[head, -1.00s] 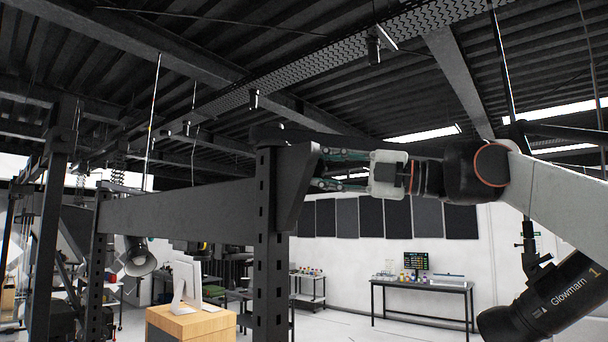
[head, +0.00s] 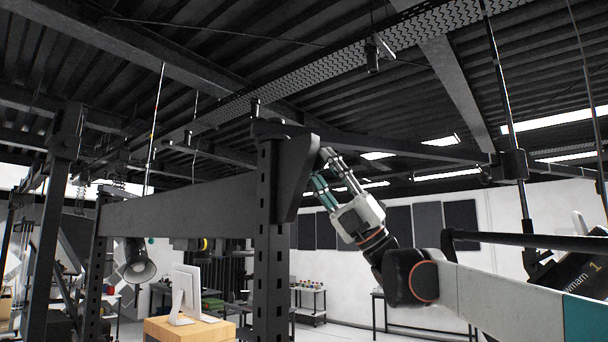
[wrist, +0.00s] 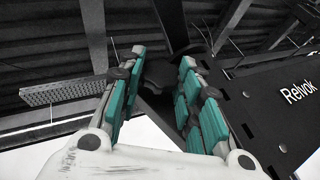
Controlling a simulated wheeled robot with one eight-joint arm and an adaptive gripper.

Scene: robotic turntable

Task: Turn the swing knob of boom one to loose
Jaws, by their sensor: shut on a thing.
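A dark knob (wrist: 160,73) shows between my fingers in the wrist view, under a dark bar (wrist: 172,22) that looks like the boom. My gripper (wrist: 163,62) has its teal-padded fingers on both sides of the knob and is shut on it. In the head view my gripper (head: 318,172) reaches up from the lower right to the dark bracket (head: 296,178) at the post top. The knob is hidden there, and its marking cannot be read. A dark boom (head: 400,150) runs right from the post top. A lamp marked 1 (head: 575,283) is at the right edge.
A dark upright post (head: 272,260) and a long horizontal beam (head: 180,208) stand left of my gripper. A vertical pole (head: 508,90) hangs at the right.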

